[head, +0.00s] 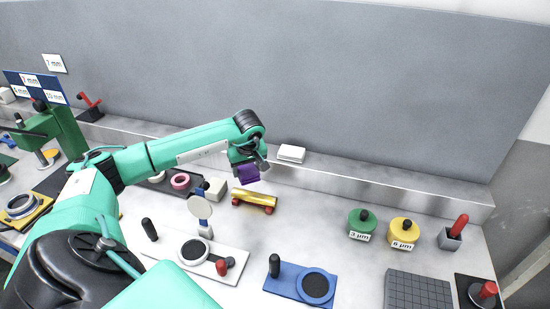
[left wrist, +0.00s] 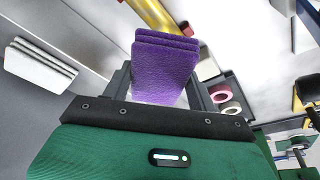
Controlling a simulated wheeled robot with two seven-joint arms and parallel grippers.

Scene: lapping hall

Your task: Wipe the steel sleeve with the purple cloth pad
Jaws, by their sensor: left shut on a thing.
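My left gripper (head: 248,166) is shut on the purple cloth pad (head: 248,174) and holds it in the air. In the left wrist view the pad (left wrist: 165,65) stands out between the fingers of the left gripper (left wrist: 160,92). A shiny yellow cylinder (head: 255,197) lies on a red-ended support just below the pad, and also shows in the left wrist view (left wrist: 152,16); contact is not visible. A pink ring (head: 180,181) and a pale ring (head: 156,177) lie to the left. I cannot tell which of these pieces is the steel sleeve. My right gripper is not in view.
A white block (head: 215,188) and a round mirror-like disc on a stand (head: 200,208) are left of the cylinder. Green (head: 361,222) and yellow (head: 403,231) weights stand right. A white pad stack (head: 291,153) lies on the back ledge. The bench between cylinder and weights is clear.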

